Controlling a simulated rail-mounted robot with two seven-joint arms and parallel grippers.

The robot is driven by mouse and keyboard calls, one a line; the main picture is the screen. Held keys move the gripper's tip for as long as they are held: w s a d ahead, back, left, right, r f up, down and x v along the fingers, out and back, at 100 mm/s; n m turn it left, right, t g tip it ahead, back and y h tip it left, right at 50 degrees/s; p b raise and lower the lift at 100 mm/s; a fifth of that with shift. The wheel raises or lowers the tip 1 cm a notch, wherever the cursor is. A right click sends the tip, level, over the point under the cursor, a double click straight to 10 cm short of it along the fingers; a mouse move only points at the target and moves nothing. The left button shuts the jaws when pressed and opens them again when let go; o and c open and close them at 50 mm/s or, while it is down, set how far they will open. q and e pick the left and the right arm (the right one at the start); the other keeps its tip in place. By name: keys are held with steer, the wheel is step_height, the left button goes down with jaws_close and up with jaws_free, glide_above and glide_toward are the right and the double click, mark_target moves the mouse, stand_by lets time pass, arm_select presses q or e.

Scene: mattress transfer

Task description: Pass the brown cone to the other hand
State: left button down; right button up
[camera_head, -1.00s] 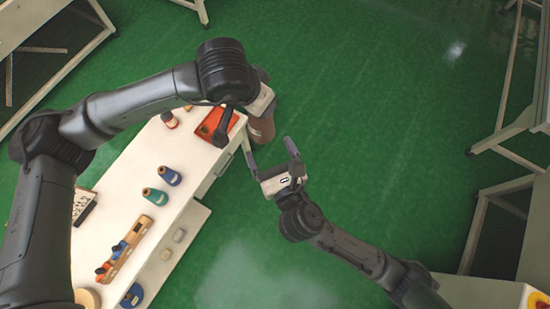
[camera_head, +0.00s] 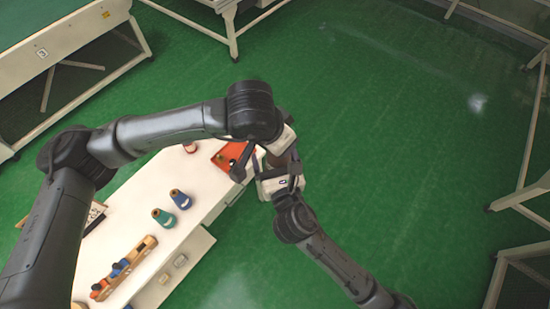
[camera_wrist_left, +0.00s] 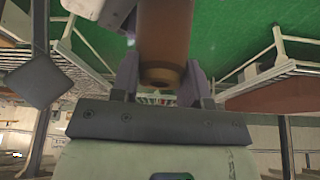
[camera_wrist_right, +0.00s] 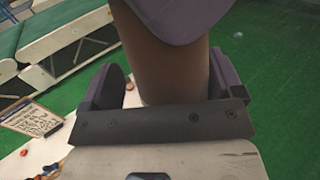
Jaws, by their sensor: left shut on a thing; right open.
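The brown cone (camera_wrist_left: 163,45) is held between the fingers of my left gripper (camera_wrist_left: 160,78) in the left wrist view. In the right wrist view the cone (camera_wrist_right: 165,65) stands between the two spread fingers of my right gripper (camera_wrist_right: 166,82), near its palm. A gap shows at the left finger; the right finger is close to the cone, and I cannot tell if it touches. A left gripper finger crosses the cone's upper part there. In the head view both grippers meet beside the table's far end, and the cone (camera_head: 288,157) is mostly hidden.
The white table (camera_head: 135,200) holds a red-orange tray (camera_head: 228,154), a blue spool (camera_head: 180,199), a green spool (camera_head: 163,217) and a wooden rack (camera_head: 122,268). Green floor (camera_head: 390,150) is open to the right. Other tables stand around the edges.

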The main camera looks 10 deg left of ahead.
arm_select(q)
steer(key=shift+d, duration=0.1)
arm_select(e)
steer(key=shift+s+a+r, duration=0.1)
steer(key=shift+s+a, duration=0.05)
steer(key=c, duration=1)
arm_select(q)
steer(key=c, duration=1)
jaws_free()
arm_select(e)
steer(key=shift+c, duration=0.7)
arm_select(q)
steer(key=shift+o, duration=0.6)
arm_select(e)
steer(key=shift+c, duration=0.4)
arm_select(q)
steer(key=o, duration=0.4)
steer(key=shift+c, duration=0.2)
